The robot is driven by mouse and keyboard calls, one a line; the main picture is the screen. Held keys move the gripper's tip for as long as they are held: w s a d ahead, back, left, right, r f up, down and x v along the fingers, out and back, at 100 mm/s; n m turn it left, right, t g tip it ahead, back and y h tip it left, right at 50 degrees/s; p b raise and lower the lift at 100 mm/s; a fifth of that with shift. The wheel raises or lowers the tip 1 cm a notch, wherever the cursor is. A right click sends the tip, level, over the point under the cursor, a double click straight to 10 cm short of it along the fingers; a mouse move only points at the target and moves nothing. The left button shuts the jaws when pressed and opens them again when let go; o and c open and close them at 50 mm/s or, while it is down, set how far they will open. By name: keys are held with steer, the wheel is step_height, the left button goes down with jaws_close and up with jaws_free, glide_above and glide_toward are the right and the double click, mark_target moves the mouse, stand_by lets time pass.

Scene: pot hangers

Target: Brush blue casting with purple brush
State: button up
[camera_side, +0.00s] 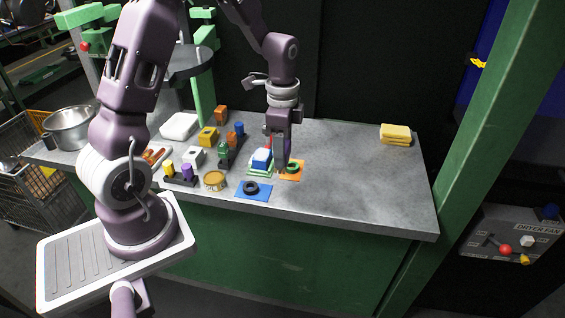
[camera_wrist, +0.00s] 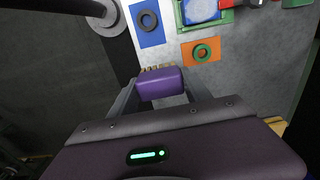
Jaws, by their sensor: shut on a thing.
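The purple brush (camera_wrist: 160,84) is held between the two fingers of my gripper (camera_wrist: 162,92), its tan bristles pointing away from the wrist camera. In the side view my gripper (camera_side: 282,165) points down beside the orange mat, and the brush is too small to make out there. The blue casting (camera_side: 262,158) sits on a green fixture (camera_side: 258,172) just left of my gripper. In the wrist view the blue casting (camera_wrist: 200,10) shows at the top edge, partly cut off. The brush is apart from it in that view.
An orange mat (camera_wrist: 188,56) with a green ring and a blue mat (camera_side: 262,195) with a dark ring lie near the fixture. A tan round tin (camera_side: 214,180), small blocks and a rack (camera_side: 181,180) stand to the left. The table's right side is mostly clear; yellow sponges (camera_side: 396,135) lie there.

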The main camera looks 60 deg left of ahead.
steer(key=o, duration=0.8)
steer(key=c, duration=0.6)
steer(key=shift+o, duration=0.2)
steer(key=w+a+f+n, duration=0.2)
steer(key=a+n, duration=0.9)
steer(key=n, duration=0.7)
steer(key=shift+w+a, duration=0.4)
steer(key=shift+w, duration=0.25)
